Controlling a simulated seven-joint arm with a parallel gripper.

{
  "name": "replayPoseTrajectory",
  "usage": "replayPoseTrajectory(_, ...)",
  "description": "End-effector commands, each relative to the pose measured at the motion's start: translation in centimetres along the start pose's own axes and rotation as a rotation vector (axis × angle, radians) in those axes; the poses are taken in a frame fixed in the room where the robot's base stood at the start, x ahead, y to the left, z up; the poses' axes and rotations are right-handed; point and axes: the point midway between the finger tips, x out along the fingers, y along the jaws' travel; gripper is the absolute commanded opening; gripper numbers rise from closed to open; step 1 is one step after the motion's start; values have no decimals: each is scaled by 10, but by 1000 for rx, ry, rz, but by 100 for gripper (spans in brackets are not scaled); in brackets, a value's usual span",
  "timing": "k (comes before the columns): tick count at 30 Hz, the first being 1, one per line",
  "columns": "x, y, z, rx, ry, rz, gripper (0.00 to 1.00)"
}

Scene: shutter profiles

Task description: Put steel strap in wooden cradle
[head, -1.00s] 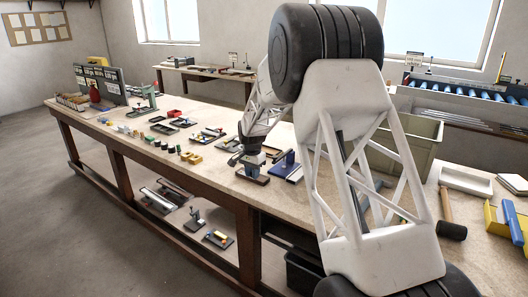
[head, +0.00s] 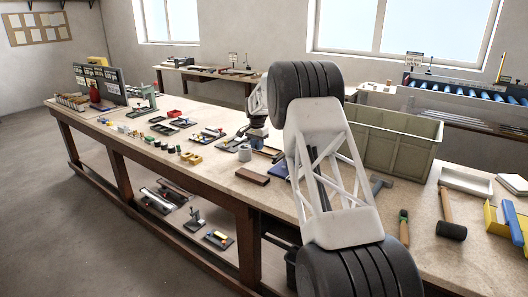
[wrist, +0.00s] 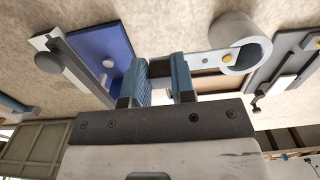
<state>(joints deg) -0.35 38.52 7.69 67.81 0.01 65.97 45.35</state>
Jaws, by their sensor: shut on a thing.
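My gripper (wrist: 162,72) is shut on the steel strap (wrist: 205,62), a flat light-grey bar with a yellow dot and what looks like a thick grey ring at its right end. The grey ring also shows in the head view (head: 245,153), beside the gripper (head: 257,142), seemingly raised above the bench. The wooden cradle is likely the brown block (head: 253,176) on the bench in front of the gripper. Part of a brown piece (wrist: 208,86) shows behind the strap in the wrist view, mostly hidden.
A blue board (wrist: 100,50) with a grey bar lies left of the gripper in the wrist view. A dark fixture (wrist: 288,65) lies right. An olive crate (head: 400,145) stands behind my arm. A mallet (head: 449,215) and several small fixtures lie along the bench.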

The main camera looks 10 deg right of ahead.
Motion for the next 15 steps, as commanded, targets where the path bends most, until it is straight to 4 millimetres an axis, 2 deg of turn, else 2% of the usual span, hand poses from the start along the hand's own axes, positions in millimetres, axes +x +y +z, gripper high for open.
replayPoseTrajectory(3, -2, -8, -20, 1, 0, 0, 0)
replayPoseTrajectory(15, -8, -29, -76, 1, 0, 0, 0)
